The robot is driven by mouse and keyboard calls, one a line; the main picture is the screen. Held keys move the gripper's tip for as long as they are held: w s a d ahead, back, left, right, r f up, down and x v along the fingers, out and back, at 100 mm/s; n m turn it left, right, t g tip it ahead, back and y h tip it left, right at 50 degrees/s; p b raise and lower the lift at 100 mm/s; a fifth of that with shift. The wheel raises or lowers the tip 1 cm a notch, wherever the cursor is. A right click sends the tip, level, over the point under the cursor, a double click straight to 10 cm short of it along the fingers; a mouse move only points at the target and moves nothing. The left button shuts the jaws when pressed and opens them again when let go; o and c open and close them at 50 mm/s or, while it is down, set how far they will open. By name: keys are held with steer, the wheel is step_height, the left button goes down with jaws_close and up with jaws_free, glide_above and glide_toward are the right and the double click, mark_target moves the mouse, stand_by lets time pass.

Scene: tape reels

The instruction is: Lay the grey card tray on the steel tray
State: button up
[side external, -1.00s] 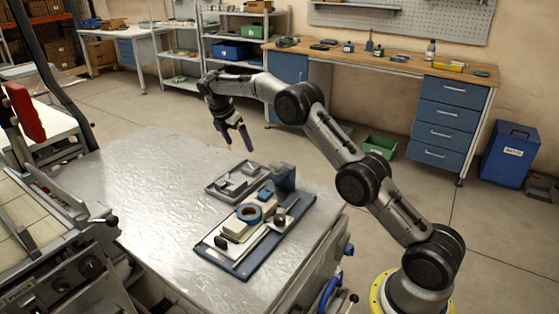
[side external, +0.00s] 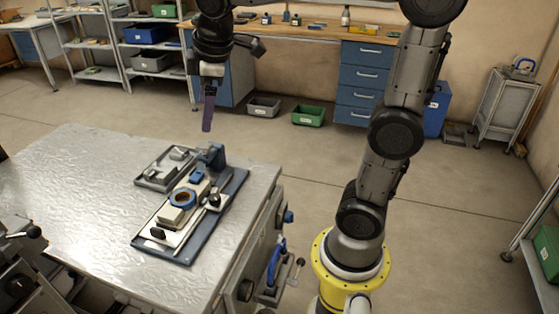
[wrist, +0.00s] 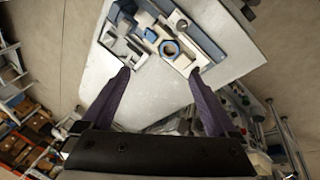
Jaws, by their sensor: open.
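A shallow grey tray (side external: 150,180) with small grey pieces in it lies on the shiny metal worktop (side external: 85,190), next to a dark blue board (side external: 178,254). I take it for the grey card tray; no separate steel tray can be made out for certain. The grey tray also shows at the top of the wrist view (wrist: 108,44). My gripper (side external: 207,128) points down, high and apart from everything, towards the worktop's far side. Its purple fingers (wrist: 160,72) are spread and empty in the wrist view.
The board carries a blue-rimmed tape reel (side external: 182,198), pale blocks and dark knobs. A dark blue upright piece (side external: 213,157) stands at its far end. The worktop left of the trays is bare. Green (side external: 308,116) and grey bins stand on the floor behind.

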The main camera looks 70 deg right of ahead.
steer(key=s+a+f+m+t+y, duration=0.1)
steer(key=s+a+f+m, duration=0.1)
steer(key=s, duration=0.6)
steer(key=s+a+f+m, duration=0.2)
steer(key=s+f+m, duration=0.2)
steer(key=s, duration=0.5)
steer(key=shift+a+f+m+t+y, duration=0.3)
steer(key=shift+a+f+t+y, duration=0.05)
steer(key=shift+f+t+y, duration=0.1)
